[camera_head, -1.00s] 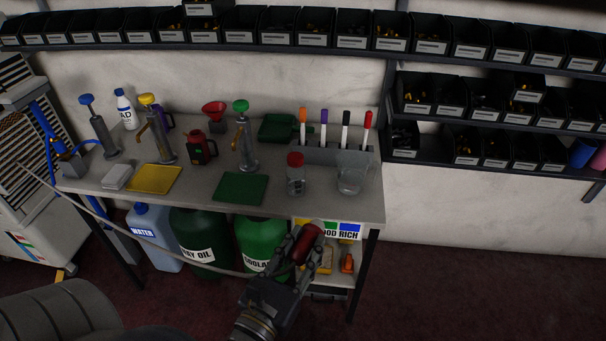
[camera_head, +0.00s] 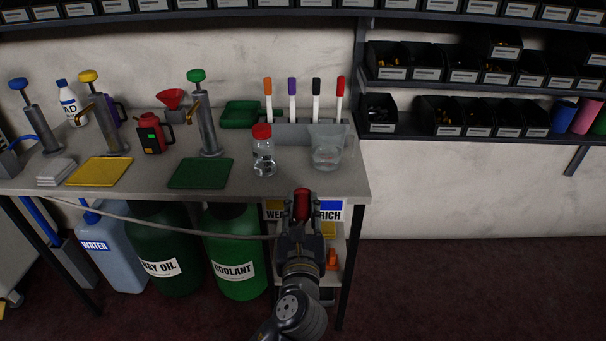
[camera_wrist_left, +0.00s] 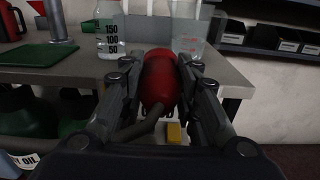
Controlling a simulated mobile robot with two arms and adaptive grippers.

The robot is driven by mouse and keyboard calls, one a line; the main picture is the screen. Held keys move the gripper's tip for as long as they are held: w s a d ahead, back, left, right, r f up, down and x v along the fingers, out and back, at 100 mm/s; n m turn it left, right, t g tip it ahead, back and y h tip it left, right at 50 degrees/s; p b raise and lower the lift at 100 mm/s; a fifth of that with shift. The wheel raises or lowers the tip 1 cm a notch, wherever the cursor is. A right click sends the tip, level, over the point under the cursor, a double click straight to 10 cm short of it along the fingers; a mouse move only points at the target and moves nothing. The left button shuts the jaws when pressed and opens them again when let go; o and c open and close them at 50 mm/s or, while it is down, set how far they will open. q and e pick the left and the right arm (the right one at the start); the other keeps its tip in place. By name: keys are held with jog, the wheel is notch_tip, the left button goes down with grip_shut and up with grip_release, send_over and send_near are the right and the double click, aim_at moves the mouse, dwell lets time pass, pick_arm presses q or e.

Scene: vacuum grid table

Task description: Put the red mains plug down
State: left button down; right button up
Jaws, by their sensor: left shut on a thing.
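The red mains plug (camera_head: 301,204) is held upright between the fingers of my left gripper (camera_head: 298,212), just in front of the table's front edge. In the left wrist view the red plug (camera_wrist_left: 160,80) sits between the two fingers of the gripper (camera_wrist_left: 160,88), with a dark cable coming from its near end. The grey table (camera_head: 228,185) stands behind it. My right gripper is not in view.
A red-capped bottle (camera_head: 263,155) and a clear measuring jug (camera_head: 327,150) stand near the table's right front. A green mat (camera_head: 199,173) and a yellow mat (camera_head: 99,171) lie further left. A grey cable (camera_head: 150,229) hangs across the table's front.

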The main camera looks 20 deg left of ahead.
pick_arm(q)
jog(key=b, duration=0.2)
send_near(303, 177)
jog(key=w+r, duration=0.1)
jog(key=w+a+r, duration=0.1)
jog(key=w, duration=0.1)
jog(key=w+r, duration=0.2)
jog(key=shift+w+a+r, duration=0.1)
jog(key=shift+w+a, duration=0.1)
jog(key=shift+a, duration=0.15)
jog(key=shift+w+a, duration=0.2)
jog(key=shift+w, duration=0.35)
jog(key=x, duration=0.3)
jog(key=shift+b, duration=0.4)
jog(key=shift+f, duration=0.7)
jog(key=shift+b, duration=0.3)
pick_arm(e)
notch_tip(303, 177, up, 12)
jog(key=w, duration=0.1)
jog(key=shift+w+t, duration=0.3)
pick_arm(q)
jog(key=shift+f, duration=0.2)
jog(key=c, duration=1.5)
grip_release()
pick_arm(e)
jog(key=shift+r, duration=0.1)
